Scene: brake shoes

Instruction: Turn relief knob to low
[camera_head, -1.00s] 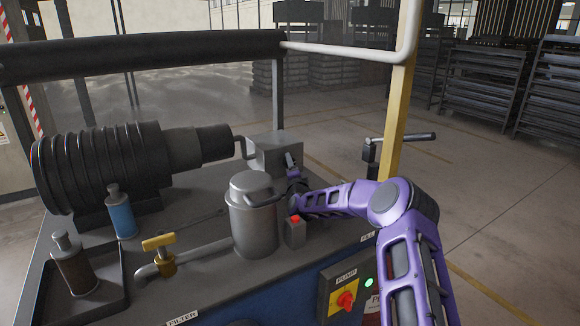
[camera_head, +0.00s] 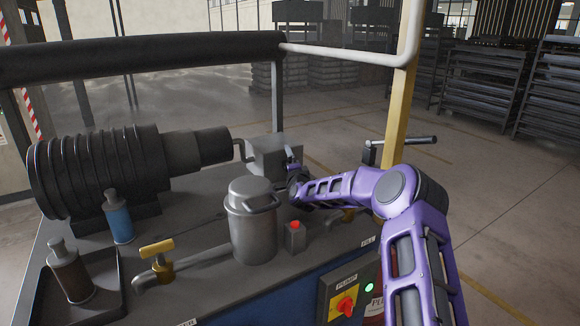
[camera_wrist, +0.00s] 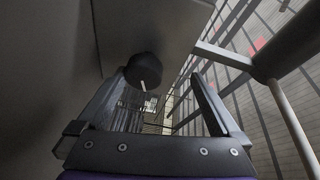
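The relief knob (camera_wrist: 144,71) is a dark round knob with a white pointer line, on the underside or face of a grey block in the wrist view. Its pointer slants down and slightly right in that view. The grey block (camera_head: 273,154) also shows in the head view, where the knob is hidden. My gripper (camera_wrist: 158,80) is open, with its two fingers apart on either side of the knob in the picture. No contact with the knob can be made out. In the head view my gripper (camera_head: 293,165) is beside the right side of the block, partly hidden.
A grey lidded canister (camera_head: 253,222) stands in front of the block. A red-button box (camera_head: 294,238) is below my arm. A brass-handled valve (camera_head: 157,250), a blue bottle (camera_head: 118,220) and a ribbed motor (camera_head: 95,172) are at left. A yellow post (camera_head: 398,100) rises behind my arm.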

